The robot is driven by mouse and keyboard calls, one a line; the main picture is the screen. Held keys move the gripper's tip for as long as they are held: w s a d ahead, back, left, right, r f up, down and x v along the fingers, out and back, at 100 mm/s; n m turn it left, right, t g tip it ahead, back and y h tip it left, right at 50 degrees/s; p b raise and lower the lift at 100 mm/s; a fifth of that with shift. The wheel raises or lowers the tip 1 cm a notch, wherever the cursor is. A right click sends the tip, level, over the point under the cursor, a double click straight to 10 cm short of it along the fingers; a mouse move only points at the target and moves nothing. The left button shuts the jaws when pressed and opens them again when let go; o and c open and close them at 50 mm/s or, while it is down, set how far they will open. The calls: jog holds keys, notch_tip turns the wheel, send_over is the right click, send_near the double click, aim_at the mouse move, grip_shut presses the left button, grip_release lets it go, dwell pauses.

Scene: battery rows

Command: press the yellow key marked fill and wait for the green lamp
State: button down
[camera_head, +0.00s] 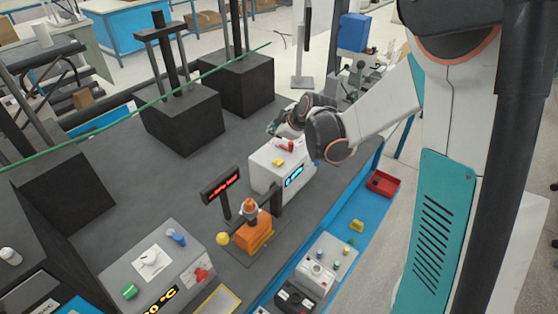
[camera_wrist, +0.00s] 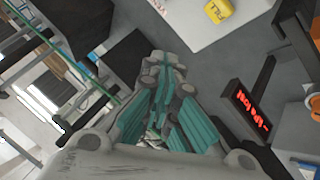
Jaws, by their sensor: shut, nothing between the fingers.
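The yellow key (camera_head: 278,162) sits on top of a white box (camera_head: 262,176) with a blue-lit display (camera_head: 294,176). In the wrist view the yellow key (camera_wrist: 218,10) shows its lettering at the top edge, on the white box top (camera_wrist: 192,22). My gripper (camera_head: 273,129) is at the far side of the white box, behind the key and a red part (camera_head: 286,146). In the wrist view my gripper (camera_wrist: 163,62) is shut and empty, apart from the key. I cannot make out a lit green lamp.
An orange device (camera_head: 252,235) and a red-lit display (camera_head: 221,186) stand nearer than the box; that display is also in the wrist view (camera_wrist: 250,109). A grey panel (camera_head: 185,262) has green, blue and red controls. Black blocks (camera_head: 183,118) stand behind. A red tray (camera_head: 382,184) lies right.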

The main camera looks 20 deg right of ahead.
aim_at(276, 162)
jog(key=shift+f, duration=0.15)
notch_tip(276, 162, down, 9)
jog(key=b, duration=0.6)
jog(key=shift+r, duration=0.2)
jog(key=shift+f+b, duration=0.1)
jog(key=shift+b, duration=0.2)
dwell(0.8)
jog(key=shift+f+b, duration=0.25)
jog(key=shift+b, duration=0.05)
jog(key=shift+f+b, duration=0.4)
jog(key=shift+f, duration=0.05)
dwell(0.7)
jog(key=shift+r, duration=0.15)
jog(key=shift+r+p, duration=0.5)
jog(key=shift+r, duration=0.25)
